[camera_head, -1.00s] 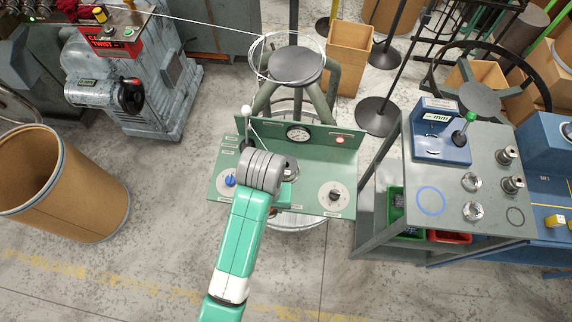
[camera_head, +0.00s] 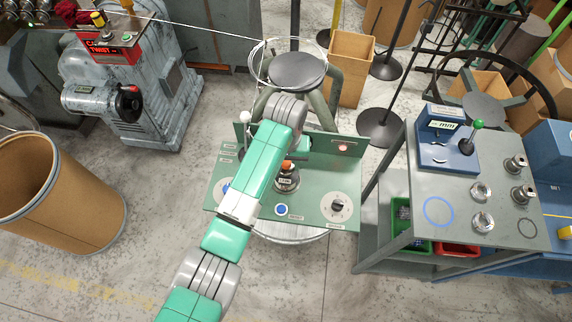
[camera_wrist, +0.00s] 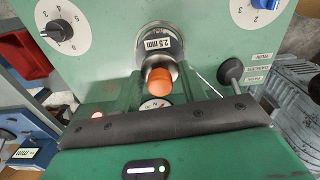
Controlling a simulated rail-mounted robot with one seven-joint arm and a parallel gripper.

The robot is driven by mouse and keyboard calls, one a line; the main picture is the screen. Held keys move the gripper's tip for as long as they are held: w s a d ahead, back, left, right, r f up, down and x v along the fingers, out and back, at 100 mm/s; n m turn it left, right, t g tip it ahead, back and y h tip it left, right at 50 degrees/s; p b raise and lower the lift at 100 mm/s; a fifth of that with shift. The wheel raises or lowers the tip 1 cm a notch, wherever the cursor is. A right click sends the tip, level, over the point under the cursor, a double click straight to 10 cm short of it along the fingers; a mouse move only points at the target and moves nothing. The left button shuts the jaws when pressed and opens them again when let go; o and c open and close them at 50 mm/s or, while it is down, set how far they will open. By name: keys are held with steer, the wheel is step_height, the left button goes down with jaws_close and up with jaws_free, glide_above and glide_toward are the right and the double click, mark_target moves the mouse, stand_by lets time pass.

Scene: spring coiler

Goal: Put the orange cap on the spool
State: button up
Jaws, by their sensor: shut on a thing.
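The orange cap (camera_head: 286,164) shows at the top of the spool (camera_head: 286,181), just beyond the edge of my green gripper. In the wrist view the cap (camera_wrist: 159,79) sits between the green fingers of my gripper (camera_wrist: 160,91), which is shut on it. The metal spool (camera_wrist: 159,43), labelled 2.5 mm, is directly behind the cap and lines up with it. The cap overlaps the spool's near end. I cannot tell whether it is seated on it or just off it. My arm hides part of the panel in the head view.
The green panel (camera_head: 312,213) carries a black dial (camera_head: 339,206), a blue button (camera_head: 281,210) and a white-knobbed lever (camera_head: 245,118). A grey bench (camera_head: 470,190) stands to the right.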

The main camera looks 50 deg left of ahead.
mark_target(286, 162)
steer(key=shift+f, duration=0.65)
steer(key=shift+f, duration=0.1)
steer(key=shift+f, duration=0.5)
steer(key=o, duration=1.1)
steer(key=shift+c, duration=0.2)
step_height(286, 162, up, 13)
steer(key=shift+r+p, duration=0.1)
steer(key=shift+p, duration=0.85)
